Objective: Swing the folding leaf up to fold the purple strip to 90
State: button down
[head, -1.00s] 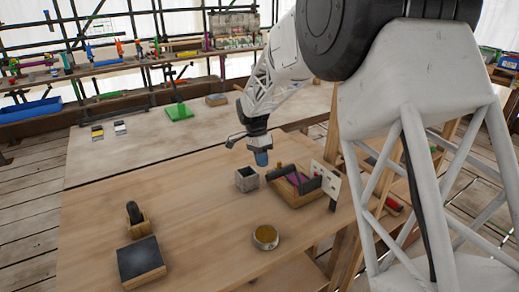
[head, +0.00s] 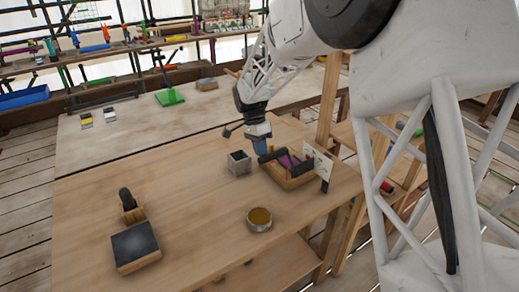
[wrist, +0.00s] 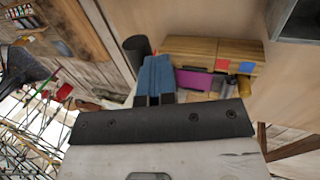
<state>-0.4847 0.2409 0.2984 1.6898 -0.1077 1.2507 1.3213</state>
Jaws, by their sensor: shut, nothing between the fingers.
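The bending fixture is a wooden base (head: 287,181) with dark bars along it, on the right part of the table. The purple strip (head: 291,161) lies between the bars and also shows in the wrist view (wrist: 194,79). A dark bar (head: 272,155), possibly the folding leaf's, runs along the far left edge. My gripper (head: 261,149) is shut and empty, blue fingertips down, at the fixture's far left end. In the wrist view the fingers (wrist: 154,76) are beside a dark round bar (wrist: 137,48) and left of the strip. I cannot tell whether they touch it.
A grey open box (head: 238,163) stands just left of the fixture, and a white card (head: 318,161) stands at its right. A round tin (head: 259,219), a dark-topped block (head: 135,246) and a wooden stand (head: 131,209) are nearer. The middle left of the table is clear.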

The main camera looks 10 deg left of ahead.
jog(key=shift+s+d+r, duration=0.1)
jog(key=shift+s+d, duration=0.4)
jog(key=w+a+v, duration=0.1)
jog(key=v, duration=1.1)
jog(key=shift+w+a, duration=0.2)
jog(key=shift+w, duration=0.05)
dwell(0.4)
jog(key=s+d+t+y, duration=0.5)
jog(key=s+d, duration=0.6)
jog(key=d, duration=0.4)
jog(key=shift+s+f, duration=0.35)
jog(key=shift+s, duration=0.05)
